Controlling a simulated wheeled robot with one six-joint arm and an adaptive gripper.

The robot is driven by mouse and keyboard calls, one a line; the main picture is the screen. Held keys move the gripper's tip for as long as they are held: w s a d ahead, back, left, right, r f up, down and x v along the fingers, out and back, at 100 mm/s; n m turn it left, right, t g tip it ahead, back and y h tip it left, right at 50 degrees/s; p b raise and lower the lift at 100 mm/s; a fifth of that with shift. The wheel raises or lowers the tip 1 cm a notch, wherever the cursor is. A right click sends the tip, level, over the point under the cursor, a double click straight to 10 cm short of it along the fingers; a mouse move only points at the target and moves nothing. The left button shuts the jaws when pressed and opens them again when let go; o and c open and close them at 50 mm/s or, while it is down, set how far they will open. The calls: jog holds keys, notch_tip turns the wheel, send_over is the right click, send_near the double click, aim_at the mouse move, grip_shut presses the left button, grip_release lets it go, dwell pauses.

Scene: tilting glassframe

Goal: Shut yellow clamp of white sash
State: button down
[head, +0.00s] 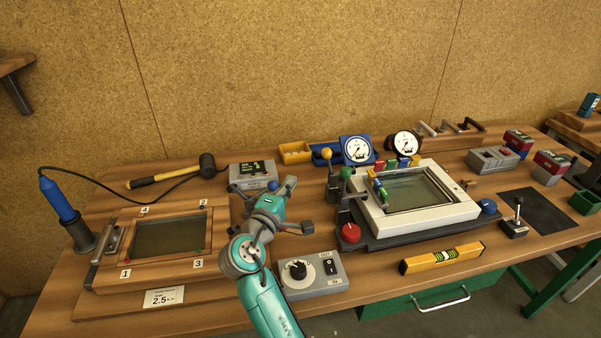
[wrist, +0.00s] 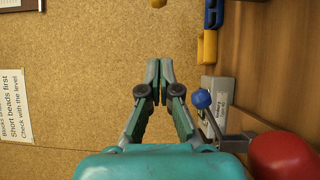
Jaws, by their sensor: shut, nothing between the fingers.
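The white sash (head: 436,213) is a white frame around a dark glass pane, lying on a dark fixture on the right half of the bench. The yellow clamp (head: 327,154) has a yellow ball on an upright lever, near the sash's back left corner. A yellow ball (wrist: 158,3), probably the same one, shows at the wrist view's top edge, cut off. My gripper (head: 291,181) is left of the clamp, apart from it. In the wrist view its fingers (wrist: 159,72) are together with nothing between them. The clamp's lower part is partly hidden by neighbouring levers.
A green-knobbed clamp (head: 346,172) stands close beside the yellow one, with a red knob (head: 350,232) in front. A display box (head: 252,171) is behind my gripper. A control box (head: 312,276) and a yellow level (head: 441,258) lie in front. A wooden frame (head: 150,275) is at left.

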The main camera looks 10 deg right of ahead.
aim_at(325, 152)
jog(key=s+d+x, duration=0.1)
jog(key=d+x, duration=0.1)
jog(key=x, duration=0.9)
jog(key=shift+d, duration=0.35)
jog(key=shift+r, duration=0.1)
jog(key=shift+d+r+m+g, duration=0.3)
jog(key=shift+d+r+m, duration=0.2)
jog(key=shift+d+m, duration=0.15)
jog(key=shift+d+r, duration=0.2)
jog(key=shift+d, duration=0.35)
jog(key=shift+a, duration=0.1)
